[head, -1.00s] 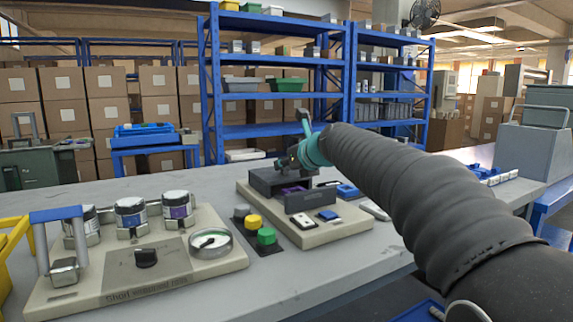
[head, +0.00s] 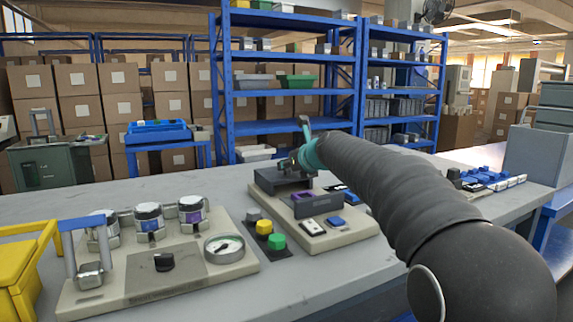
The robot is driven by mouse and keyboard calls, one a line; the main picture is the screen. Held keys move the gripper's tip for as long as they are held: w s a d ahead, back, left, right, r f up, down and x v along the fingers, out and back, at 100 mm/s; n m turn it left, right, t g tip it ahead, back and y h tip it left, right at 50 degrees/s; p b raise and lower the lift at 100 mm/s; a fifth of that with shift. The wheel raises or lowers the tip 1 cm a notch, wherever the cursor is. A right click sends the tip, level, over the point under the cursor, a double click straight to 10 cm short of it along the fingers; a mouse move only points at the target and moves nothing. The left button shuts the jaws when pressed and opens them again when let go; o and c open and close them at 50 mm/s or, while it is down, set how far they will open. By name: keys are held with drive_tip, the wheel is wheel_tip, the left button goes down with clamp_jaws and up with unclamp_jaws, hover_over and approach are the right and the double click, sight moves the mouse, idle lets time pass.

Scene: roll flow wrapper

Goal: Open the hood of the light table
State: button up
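A beige-based unit (head: 347,235) stands mid-bench. It carries a dark grey housing (head: 268,180) and a smaller grey block (head: 317,207) with a purple part (head: 302,196) beside it. No part is clearly recognisable as a light table; this housing may be its hood, but I cannot tell. My gripper (head: 287,165) is small and dark at the far end of my arm, past the teal wrist ring. It is at or just above the housing's top. Whether it touches is unclear, and my wrist partly hides the fingers.
A beige panel (head: 230,268) with several jars, a gauge (head: 224,247) and a black knob fills the bench's left. Grey, yellow and green buttons (head: 277,242) sit between the units. A yellow bin (head: 15,270) stands at left; blue parts (head: 490,178) lie at right.

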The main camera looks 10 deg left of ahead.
drive_tip(key=shift+o, duration=1.4)
drive_tip(key=v, duration=1.2)
drive_tip(key=shift+f, duration=0.15)
